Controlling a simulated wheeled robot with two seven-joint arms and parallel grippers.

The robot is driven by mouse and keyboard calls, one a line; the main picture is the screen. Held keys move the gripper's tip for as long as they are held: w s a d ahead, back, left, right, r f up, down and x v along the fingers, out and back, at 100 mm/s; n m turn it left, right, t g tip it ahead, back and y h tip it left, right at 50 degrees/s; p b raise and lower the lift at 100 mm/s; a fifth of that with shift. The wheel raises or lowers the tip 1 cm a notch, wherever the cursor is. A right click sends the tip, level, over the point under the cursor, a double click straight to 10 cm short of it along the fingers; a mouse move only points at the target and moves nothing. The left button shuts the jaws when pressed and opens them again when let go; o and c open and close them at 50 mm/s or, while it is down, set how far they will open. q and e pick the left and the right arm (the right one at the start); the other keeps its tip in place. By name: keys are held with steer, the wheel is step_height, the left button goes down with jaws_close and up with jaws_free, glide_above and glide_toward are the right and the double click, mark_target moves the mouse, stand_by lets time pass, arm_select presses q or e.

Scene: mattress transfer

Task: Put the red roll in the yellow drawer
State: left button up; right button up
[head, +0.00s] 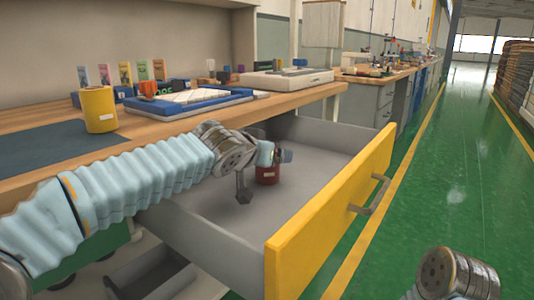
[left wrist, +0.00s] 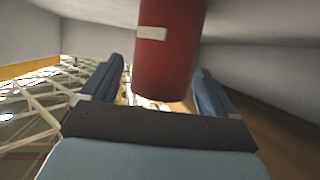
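The yellow-fronted drawer (head: 330,215) is pulled open below the bench, with grey walls and floor. The dark red roll (head: 267,174) is inside the drawer, apparently upright on its floor. My left arm reaches over the near drawer wall, and my left gripper (head: 276,155) is at the roll's upper part. In the left wrist view, the red roll (left wrist: 168,50) with its pale label shows between the two spread blue fingers (left wrist: 155,90). A gap shows on the left finger's side, and the right finger is close to the roll. My right gripper is out of view.
A yellow roll (head: 99,110) stands on the wooden bench (head: 150,128) beside a dark mat (head: 50,150). A blue tray (head: 190,101) and small items lie farther back. The drawer handle (head: 370,195) juts toward the green floor, which has free room on the right.

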arm_select(q)
steer(key=shift+r, duration=0.2)
steer(key=v, duration=1.2)
steer(key=shift+p, duration=0.4)
stand_by(0.6)
